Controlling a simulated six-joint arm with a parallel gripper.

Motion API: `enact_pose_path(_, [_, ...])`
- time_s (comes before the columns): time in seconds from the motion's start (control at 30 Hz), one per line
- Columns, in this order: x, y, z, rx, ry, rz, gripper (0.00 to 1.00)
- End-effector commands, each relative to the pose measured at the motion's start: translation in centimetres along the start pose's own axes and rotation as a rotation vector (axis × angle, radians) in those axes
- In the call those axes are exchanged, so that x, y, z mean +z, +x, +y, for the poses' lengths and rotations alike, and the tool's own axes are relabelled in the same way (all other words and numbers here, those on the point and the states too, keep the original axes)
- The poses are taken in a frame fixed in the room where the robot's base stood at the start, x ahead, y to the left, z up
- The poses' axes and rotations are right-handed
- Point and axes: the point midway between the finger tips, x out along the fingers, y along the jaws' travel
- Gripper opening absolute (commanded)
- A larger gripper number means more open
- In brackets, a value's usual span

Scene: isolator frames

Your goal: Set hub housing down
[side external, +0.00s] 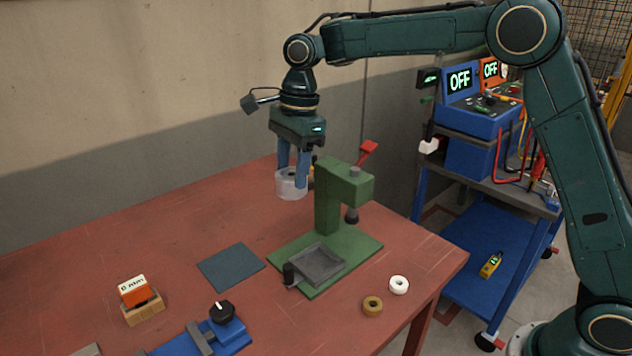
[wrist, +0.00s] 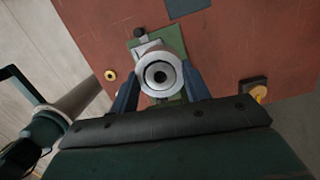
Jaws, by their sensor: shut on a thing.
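The hub housing (side external: 289,186) is a pale grey, ring-like cylinder held in the air behind and left of the green press (side external: 328,205). My gripper (side external: 293,178) is shut on it, with one blue finger on each side. In the wrist view the housing (wrist: 161,72) shows end-on between the fingers, with a dark bore at its centre. It hides part of the green base behind it. A dark grey mat (side external: 231,267) lies bare on the red table left of the press, and its edge shows in the wrist view (wrist: 187,6).
The press base carries a grey tray-like fixture (side external: 318,264). A white ring (side external: 399,285) and a brass ring (side external: 372,306) lie right of it. A wooden block with an orange item (side external: 135,291) and a blue clamp-like device (side external: 215,332) stand front left. The table's back left is clear.

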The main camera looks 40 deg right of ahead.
Motion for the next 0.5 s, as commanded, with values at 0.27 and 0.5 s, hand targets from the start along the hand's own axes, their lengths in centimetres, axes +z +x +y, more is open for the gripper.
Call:
enact_pose_path(0.27, [3.0,4.4,-3.9,-0.016,0.112,0.001,0.13])
enact_pose_path(0.5, [5.4,8.4,-6.5,-0.031,0.207,0.001,0.13])
